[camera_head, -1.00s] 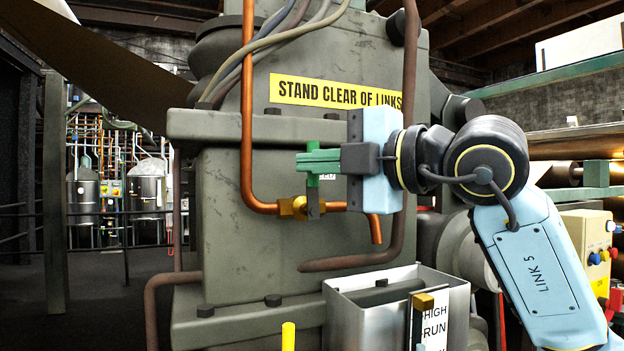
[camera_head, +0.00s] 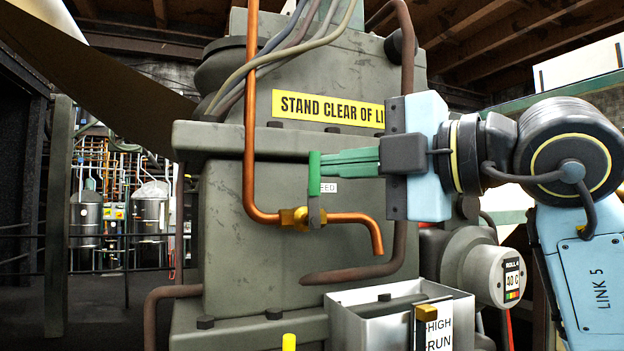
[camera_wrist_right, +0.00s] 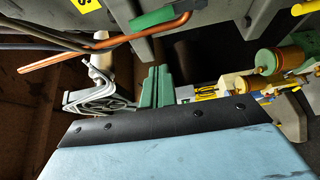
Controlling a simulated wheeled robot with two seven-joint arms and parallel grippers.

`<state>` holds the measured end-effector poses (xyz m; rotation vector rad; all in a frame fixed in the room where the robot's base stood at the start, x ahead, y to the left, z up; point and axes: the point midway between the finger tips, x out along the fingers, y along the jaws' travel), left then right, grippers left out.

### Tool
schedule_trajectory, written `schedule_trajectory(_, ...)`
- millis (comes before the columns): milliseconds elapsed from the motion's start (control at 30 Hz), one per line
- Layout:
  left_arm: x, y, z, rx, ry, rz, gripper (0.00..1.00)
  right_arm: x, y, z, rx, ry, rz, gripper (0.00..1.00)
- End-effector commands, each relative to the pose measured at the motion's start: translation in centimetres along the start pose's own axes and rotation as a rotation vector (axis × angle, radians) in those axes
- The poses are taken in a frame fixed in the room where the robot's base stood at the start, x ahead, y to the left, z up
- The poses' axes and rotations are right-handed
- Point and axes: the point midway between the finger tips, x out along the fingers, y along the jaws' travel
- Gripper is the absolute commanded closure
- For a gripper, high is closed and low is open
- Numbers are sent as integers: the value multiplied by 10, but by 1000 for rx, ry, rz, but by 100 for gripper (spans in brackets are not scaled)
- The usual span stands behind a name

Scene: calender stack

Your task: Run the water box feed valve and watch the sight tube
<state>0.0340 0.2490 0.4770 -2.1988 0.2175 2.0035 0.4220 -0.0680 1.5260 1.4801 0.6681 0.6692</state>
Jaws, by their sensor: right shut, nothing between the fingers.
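The feed valve has a brass body (camera_head: 300,217) on a bent copper pipe and a green lever (camera_head: 314,176) standing upright above it. A small tag reading "EED" (camera_head: 329,187) shows beside the lever. My right gripper (camera_head: 325,163) is shut and empty, its green fingers pointing left with tips at the lever's right side. Whether they touch cannot be told. In the right wrist view the shut fingers (camera_wrist_right: 157,86) point toward a green bar, likely the lever (camera_wrist_right: 157,16). The open metal water box (camera_head: 400,311) stands below; the brass-capped sight tube (camera_head: 427,328) is cut off, its level hidden. My left gripper is out of view.
The grey machine housing (camera_head: 240,220) with a yellow warning sign (camera_head: 328,108) is close behind the valve. A brown pipe (camera_head: 350,273) runs under the spout. A roll gauge (camera_head: 511,282) is at right.

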Motion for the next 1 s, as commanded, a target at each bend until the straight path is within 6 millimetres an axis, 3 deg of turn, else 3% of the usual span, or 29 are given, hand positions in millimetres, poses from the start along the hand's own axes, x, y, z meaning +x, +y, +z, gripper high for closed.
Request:
schedule_trajectory(167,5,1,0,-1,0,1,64,-22,0,0,-1,0,1,99)
schedule_trajectory(333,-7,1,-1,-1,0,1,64,-15,10,-3,-50,8,-68,76)
schedule_trajectory(433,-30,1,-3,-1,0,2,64,11,23,-7,-164,25,-215,63)
schedule_trajectory(533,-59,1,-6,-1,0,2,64,40,37,-11,-338,60,-429,63)
schedule_trajectory(667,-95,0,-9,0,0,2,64,62,54,-10,-572,127,-723,63)
schedule_trajectory(800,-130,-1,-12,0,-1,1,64,64,80,0,-769,211,-1002,63)
schedule_trajectory(1000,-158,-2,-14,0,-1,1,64,47,117,14,-903,311,-1244,63)
